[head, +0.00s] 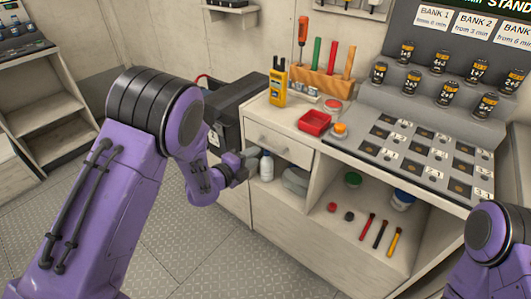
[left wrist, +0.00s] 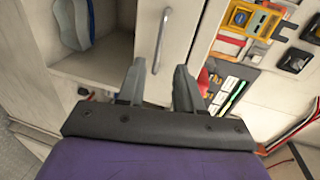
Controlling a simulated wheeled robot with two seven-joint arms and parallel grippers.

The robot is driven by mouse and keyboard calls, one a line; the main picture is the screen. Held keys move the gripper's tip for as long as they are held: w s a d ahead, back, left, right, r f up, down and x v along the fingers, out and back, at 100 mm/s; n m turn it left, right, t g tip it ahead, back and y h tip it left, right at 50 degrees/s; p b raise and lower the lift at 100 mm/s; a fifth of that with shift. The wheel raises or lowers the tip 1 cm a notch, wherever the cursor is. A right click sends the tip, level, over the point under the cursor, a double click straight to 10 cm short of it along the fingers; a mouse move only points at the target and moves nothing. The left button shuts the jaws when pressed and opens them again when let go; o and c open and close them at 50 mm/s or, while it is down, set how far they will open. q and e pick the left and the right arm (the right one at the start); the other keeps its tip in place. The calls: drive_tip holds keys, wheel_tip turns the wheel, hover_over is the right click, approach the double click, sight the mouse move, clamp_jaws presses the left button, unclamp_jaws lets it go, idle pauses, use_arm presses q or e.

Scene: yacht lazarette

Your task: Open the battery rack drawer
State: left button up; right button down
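The drawer (head: 284,146) is a pale front with a bar handle (head: 268,143), under the left part of the counter. It looks closed. In the left wrist view the drawer front (left wrist: 190,38) carries its handle (left wrist: 161,40) upright in the picture. My left gripper (head: 247,166) is just in front of and below the drawer in the head view. In the left wrist view its two fingers (left wrist: 158,85) are apart, with the handle's near end in line with the gap between them. I cannot tell whether they touch it. My right gripper is out of view.
An open shelf below the drawer holds a white bottle (head: 266,167) and a grey item (head: 296,179). On the counter are a yellow meter (head: 278,84), a red tray (head: 314,122) and a tool rack (head: 320,81). A black case (head: 232,112) stands left of the drawer.

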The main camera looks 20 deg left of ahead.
use_arm(q)
drive_tip(key=x, duration=0.7)
drive_tip(key=shift+w+f+p, duration=0.15)
drive_tip(key=shift+w+p, duration=0.15)
clamp_jaws()
idle(0.9)
